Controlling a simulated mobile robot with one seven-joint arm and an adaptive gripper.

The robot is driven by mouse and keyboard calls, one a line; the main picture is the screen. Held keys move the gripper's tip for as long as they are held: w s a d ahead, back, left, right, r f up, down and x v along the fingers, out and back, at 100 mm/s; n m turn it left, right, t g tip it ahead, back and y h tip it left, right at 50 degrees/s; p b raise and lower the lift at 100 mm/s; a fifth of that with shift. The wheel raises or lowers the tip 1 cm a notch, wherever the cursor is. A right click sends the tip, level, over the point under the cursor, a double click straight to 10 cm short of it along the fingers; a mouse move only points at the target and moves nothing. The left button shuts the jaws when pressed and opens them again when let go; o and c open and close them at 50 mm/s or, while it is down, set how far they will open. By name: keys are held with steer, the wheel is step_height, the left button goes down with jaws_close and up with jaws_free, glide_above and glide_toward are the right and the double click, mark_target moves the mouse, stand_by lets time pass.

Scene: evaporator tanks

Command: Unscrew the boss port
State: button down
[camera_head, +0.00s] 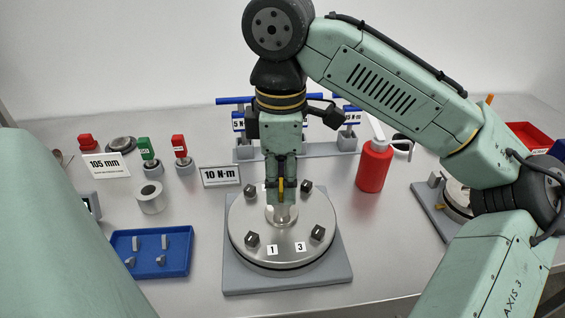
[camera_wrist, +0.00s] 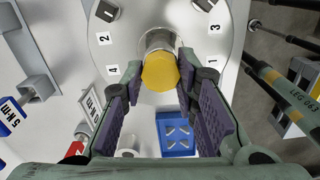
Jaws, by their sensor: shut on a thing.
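The boss port (camera_head: 281,213) stands at the centre of a round metal flange plate (camera_head: 262,248). Its yellow hex cap (camera_wrist: 160,73) sits on a silvery neck (camera_wrist: 158,42) in the wrist view. A sliver of yellow shows between the fingers in the head view. My gripper (camera_head: 281,188) points straight down over the plate's centre. In the wrist view my gripper (camera_wrist: 160,76) has its purple-padded fingers on either side of the cap and is shut on it. The fingers hide part of the cap's sides.
Several dark bolts, such as the one at front left (camera_head: 252,239), ring the port beside number labels. A blue tray (camera_head: 150,252) with small parts lies at left. A red bottle (camera_head: 374,166) stands at right. A "10 N·m" sign (camera_head: 220,176) and blue-handled tools (camera_head: 236,100) are behind.

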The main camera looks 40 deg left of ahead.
steer(key=shift+n, duration=0.9)
steer(key=n, duration=0.2)
steer(key=shift+n, duration=1.5)
steer(key=shift+n, duration=0.9)
steer(key=n, duration=0.3)
steer(key=shift+n, duration=0.3)
